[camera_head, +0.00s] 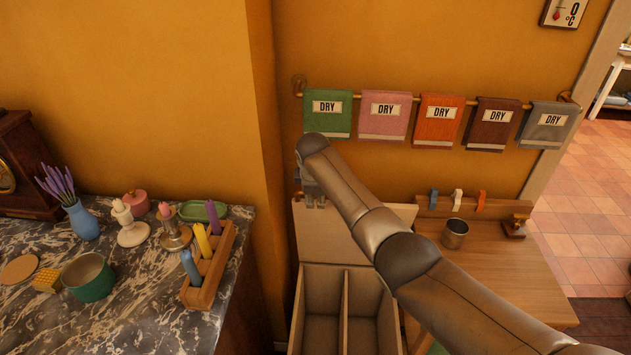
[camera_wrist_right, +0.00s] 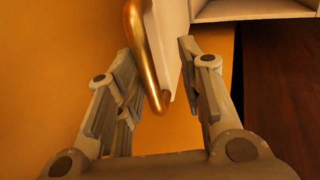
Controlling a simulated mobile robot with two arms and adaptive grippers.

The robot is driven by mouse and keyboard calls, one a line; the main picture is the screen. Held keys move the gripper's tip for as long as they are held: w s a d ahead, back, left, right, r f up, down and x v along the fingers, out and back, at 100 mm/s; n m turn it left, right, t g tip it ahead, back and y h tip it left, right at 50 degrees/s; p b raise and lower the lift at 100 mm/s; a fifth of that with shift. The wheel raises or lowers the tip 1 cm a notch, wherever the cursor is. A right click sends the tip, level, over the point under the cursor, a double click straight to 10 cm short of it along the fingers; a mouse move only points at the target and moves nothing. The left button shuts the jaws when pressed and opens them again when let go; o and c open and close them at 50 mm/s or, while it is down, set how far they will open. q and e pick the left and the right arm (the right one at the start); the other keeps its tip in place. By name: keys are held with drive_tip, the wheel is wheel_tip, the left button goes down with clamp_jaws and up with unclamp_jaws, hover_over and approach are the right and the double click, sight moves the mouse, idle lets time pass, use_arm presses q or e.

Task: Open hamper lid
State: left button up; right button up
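The hamper (camera_head: 340,270) stands in the lower middle of the head view, an open-topped box with two compartments. Its pale lid (camera_head: 345,235) stands raised at the back, near the orange wall. My right gripper (camera_head: 313,195) is at the lid's top left corner, partly hidden by my arm. In the right wrist view its fingers (camera_wrist_right: 157,58) are spread, with a brass handle (camera_wrist_right: 145,60) and the lid's pale edge (camera_wrist_right: 168,40) between them. Gaps show beside the handle, so the fingers look open around it. My left gripper is not in view.
A rail of towels (camera_head: 410,118) hangs above the hamper. A wooden table (camera_head: 500,270) with a metal cup (camera_head: 455,233) stands close on the right. A marble counter (camera_head: 130,300) with a vase, candles and a pot is on the left.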

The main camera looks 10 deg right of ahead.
drive_tip(key=v, duration=1)
drive_tip(key=shift+d, duration=0.1)
